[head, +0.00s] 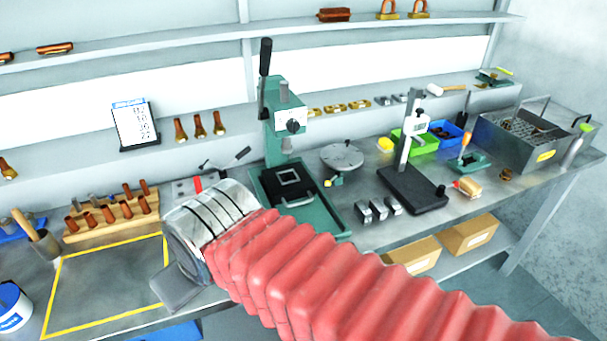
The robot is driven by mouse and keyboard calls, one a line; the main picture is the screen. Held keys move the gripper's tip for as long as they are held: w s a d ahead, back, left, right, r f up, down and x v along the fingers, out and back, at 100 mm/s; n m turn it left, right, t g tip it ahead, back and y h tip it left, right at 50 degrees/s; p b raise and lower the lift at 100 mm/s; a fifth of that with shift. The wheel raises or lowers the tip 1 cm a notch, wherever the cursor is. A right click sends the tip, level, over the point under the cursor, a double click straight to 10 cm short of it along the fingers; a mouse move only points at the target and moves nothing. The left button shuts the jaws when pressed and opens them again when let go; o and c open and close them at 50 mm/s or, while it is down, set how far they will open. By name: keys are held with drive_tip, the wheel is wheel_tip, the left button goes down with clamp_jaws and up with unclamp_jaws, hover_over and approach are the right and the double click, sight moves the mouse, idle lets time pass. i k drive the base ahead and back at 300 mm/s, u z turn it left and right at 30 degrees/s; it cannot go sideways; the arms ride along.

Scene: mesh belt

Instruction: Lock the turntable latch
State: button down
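The turntable (342,156) is a round grey metal disc on the bench, right of the green arbor press. A small yellow knob (328,183) and a green piece show at its front edge, probably the latch; whether it is locked is too small to tell. My arm, in a red bellows sleeve, reaches in from the lower right to a silver wrist left of the press. A grey flat part of my gripper (177,290) shows below the wrist, over the bench's front left. The rest of my gripper is hidden, and the wrist is well apart from the turntable.
The green press (285,125) with its tall lever stands between my wrist and the turntable. A black-based height gauge (412,190) is to the turntable's right, small metal blocks (378,211) in front. A wooden rack (110,215) and yellow-outlined area (105,283) lie left.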

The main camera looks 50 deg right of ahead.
sight(328, 183)
drive_tip(key=u, duration=0.85)
drive_tip(key=k, duration=0.8)
drive_tip(key=z, duration=1.2)
drive_tip(key=i, duration=1)
drive_tip(key=z, duration=0.05)
